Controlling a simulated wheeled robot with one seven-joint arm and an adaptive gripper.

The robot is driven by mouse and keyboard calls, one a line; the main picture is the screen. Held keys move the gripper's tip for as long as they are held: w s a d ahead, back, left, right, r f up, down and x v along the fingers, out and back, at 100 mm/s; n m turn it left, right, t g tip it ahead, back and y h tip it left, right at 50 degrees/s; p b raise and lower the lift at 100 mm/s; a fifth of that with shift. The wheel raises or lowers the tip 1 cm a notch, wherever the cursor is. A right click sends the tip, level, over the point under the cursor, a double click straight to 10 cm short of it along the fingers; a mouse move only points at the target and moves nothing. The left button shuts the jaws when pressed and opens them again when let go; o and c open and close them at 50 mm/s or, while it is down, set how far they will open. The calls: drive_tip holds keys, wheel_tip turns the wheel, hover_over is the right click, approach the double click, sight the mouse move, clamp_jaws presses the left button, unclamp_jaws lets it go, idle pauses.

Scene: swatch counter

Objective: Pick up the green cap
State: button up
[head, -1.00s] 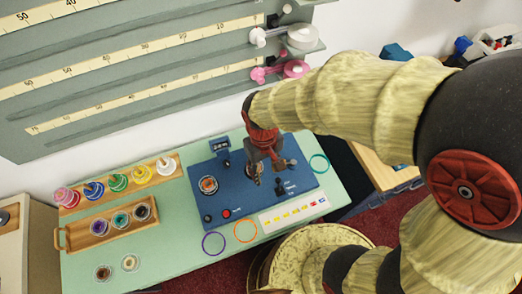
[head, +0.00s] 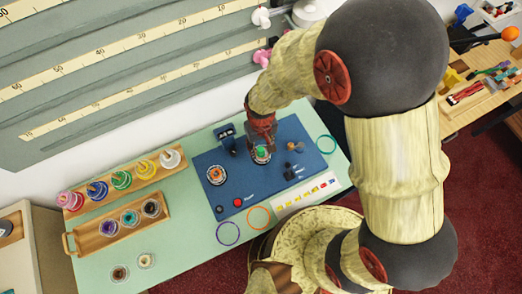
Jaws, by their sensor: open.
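A small green cap (head: 262,152) shows on the blue mat (head: 232,182), directly below my gripper (head: 261,143). It seems to sit on a small pale round piece, too small to make out clearly. My gripper points down over it with its jaws open; the picture does not show whether the fingers touch the cap. The wrist partly covers the area behind it.
On the mat are an orange-rimmed round piece (head: 216,175), a dark device (head: 227,138) and a red button (head: 238,202). Colored rings lie around it.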

wheel_tip(320, 180, down, 2)
drive_tip(key=shift+f, duration=0.2)
drive_tip(key=c, duration=0.3)
drive_tip(key=c, duration=0.5)
